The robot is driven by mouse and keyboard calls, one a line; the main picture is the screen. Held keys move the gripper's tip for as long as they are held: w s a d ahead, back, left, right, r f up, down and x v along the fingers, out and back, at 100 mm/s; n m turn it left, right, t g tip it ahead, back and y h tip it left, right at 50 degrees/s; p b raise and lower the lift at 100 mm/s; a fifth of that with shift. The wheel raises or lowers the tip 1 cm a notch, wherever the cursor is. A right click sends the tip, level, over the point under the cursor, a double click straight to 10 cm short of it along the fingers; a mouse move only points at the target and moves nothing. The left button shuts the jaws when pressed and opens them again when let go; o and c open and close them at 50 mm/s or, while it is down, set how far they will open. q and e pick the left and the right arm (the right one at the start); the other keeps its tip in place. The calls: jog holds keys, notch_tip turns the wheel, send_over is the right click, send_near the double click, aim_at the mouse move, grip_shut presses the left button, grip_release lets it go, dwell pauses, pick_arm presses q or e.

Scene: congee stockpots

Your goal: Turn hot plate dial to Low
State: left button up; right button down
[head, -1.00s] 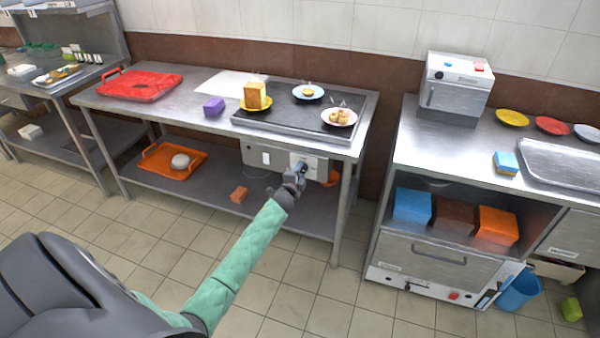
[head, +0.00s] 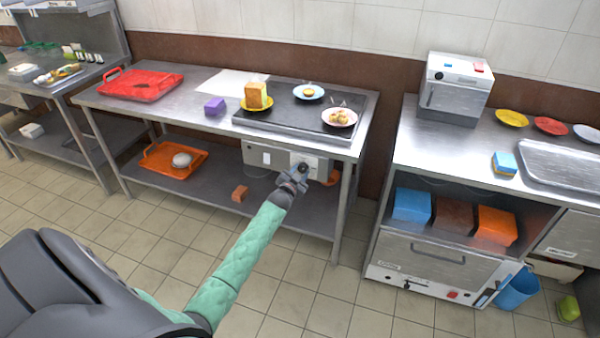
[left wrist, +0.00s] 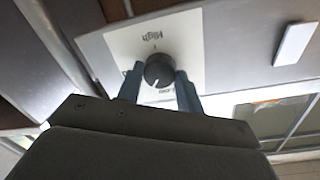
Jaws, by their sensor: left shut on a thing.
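The hot plate (head: 348,132) is set in the counter, with its control panel (head: 322,165) on the front below. The dark round dial (left wrist: 159,70) shows on a pale label in the left wrist view. The word "High" is readable on the label; other lettering is mostly hidden by the fingers. A white pointer mark sits on the dial's edge nearest my gripper. My left gripper (left wrist: 159,92) is shut on the dial, one finger on each side. In the head view my left gripper (head: 298,174) reaches the panel and covers most of the dial. My right gripper is not in view.
Plates with food (head: 339,117) and a yellow plate with a bread block (head: 257,103) stand on the hot plate. A table leg (head: 341,212) stands right of my gripper.

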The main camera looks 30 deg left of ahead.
pick_arm(q)
jog(key=n, duration=0.3)
jog(key=shift+f+n, duration=0.2)
jog(key=shift+n, duration=0.1)
jog(key=shift+s+n+t, duration=0.1)
jog(key=shift+n+t, duration=0.2)
jog(key=shift+n, duration=1.5)
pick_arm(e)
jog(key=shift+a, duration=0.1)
pick_arm(q)
jog(key=o, duration=1)
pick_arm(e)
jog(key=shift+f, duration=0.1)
